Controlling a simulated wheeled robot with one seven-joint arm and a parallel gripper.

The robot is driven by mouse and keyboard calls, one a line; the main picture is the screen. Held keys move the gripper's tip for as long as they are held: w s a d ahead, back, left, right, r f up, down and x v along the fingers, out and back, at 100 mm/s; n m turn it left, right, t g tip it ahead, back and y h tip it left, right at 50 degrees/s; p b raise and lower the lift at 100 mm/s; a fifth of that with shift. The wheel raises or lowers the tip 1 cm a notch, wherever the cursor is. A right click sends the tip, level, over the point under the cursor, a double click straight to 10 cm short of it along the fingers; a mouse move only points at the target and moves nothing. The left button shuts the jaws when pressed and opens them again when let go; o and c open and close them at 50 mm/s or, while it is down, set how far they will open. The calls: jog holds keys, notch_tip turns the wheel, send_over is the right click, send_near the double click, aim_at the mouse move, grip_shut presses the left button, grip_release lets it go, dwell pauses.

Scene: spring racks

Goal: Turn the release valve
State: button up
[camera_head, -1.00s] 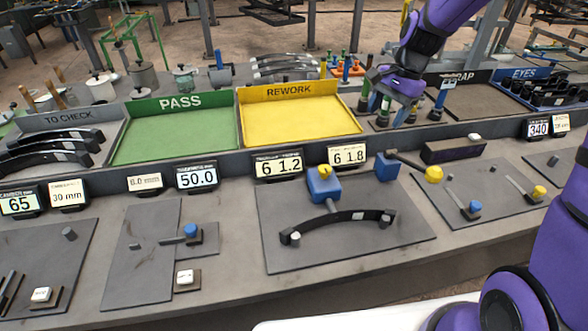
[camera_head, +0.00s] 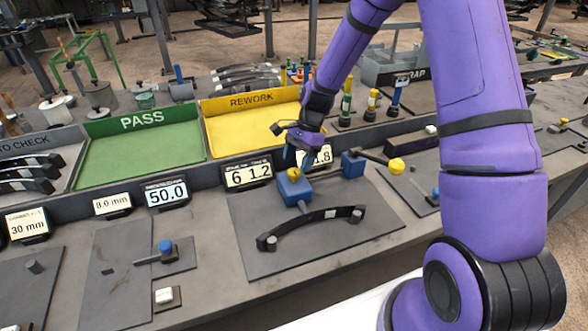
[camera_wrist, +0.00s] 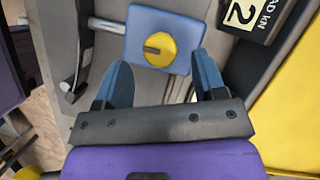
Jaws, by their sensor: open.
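A round yellow knob (camera_head: 294,173) with a dark slot sits on top of a blue block (camera_head: 295,191), which stands on a grey plate behind a curved black leaf spring (camera_head: 312,228). I take the knob for the release valve. In the wrist view the knob (camera_wrist: 159,49) lies just beyond my fingertips, roughly centred between them, with the blue block (camera_wrist: 190,28) under it. My gripper (camera_head: 297,160) is open and empty, pointing down just above the knob. Its two blue fingers (camera_wrist: 160,66) are spread apart in the wrist view. I cannot tell whether either touches the block.
A second blue block (camera_head: 353,164) with a lever ending in a yellow ball (camera_head: 396,166) stands to the right. Displays reading 6 1.2 (camera_head: 248,175) and one partly hidden by my gripper stand behind. The yellow REWORK tray (camera_head: 240,135) and green PASS tray (camera_head: 140,160) lie further back.

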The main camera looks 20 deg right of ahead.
aim_at(294, 171)
jog(key=shift+x, duration=1.6)
jog(key=c, duration=0.9)
